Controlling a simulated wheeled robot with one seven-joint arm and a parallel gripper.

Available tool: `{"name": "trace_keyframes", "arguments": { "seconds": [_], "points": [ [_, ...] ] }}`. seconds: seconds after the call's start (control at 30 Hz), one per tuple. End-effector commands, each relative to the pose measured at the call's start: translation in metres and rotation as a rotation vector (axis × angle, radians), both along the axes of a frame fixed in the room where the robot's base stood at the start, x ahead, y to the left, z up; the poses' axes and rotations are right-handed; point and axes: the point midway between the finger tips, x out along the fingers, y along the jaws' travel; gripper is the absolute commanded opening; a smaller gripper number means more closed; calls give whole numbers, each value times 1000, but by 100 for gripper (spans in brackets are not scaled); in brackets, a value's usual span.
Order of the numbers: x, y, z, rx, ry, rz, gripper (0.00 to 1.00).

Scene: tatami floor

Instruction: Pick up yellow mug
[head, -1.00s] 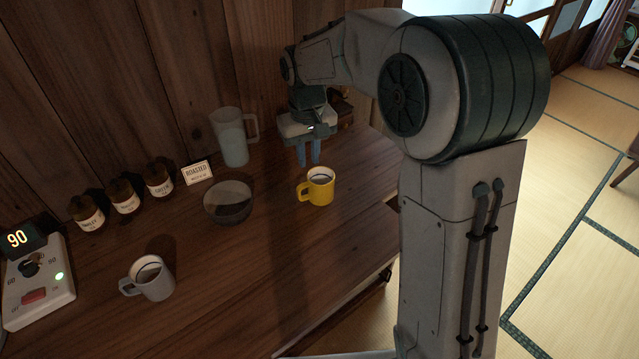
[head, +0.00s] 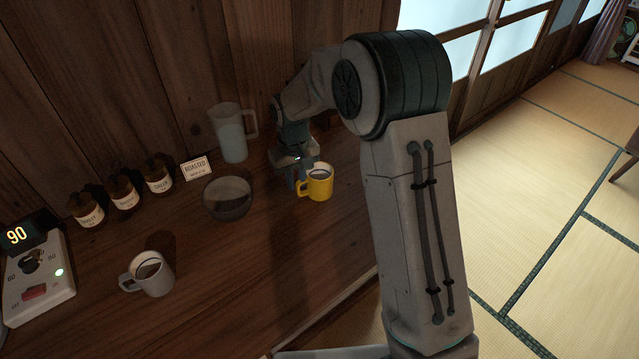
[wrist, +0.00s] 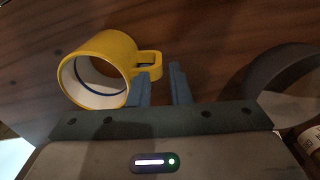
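The yellow mug (head: 321,184) stands upright on the wooden counter, its handle toward the left in the head view. My gripper (head: 298,184) is low beside the mug's handle side, partly behind the mug in the head view. In the wrist view my gripper (wrist: 162,74) is open with a narrow gap. The left fingertip overlaps the handle loop; I cannot tell whether it touches or sits inside it.
A dark glass bowl (head: 228,199) stands left of my gripper, with a clear pitcher (head: 231,135) behind. A white mug (head: 150,274), several labelled jars (head: 124,193), a small sign (head: 197,169) and a control box (head: 38,279) are further left. The front counter is clear.

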Motion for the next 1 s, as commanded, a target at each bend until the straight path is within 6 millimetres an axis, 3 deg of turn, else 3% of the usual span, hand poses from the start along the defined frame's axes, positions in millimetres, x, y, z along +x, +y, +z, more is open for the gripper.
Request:
{"name": "trace_keyframes", "arguments": {
  "seconds": [0.3,0.53,0.57,0.6,0.63,1.0],
  "points": [
    [-2,-1,-41,-1,2,0,17],
    [-1,-1,-44,0,0,0,17],
    [-1,-1,-44,0,0,0,14],
    [-1,-1,-43,0,0,0,3],
    [-1,-1,-43,0,0,0,0],
    [-1,-1,-43,0,-1,-1,0]
  ]
}}
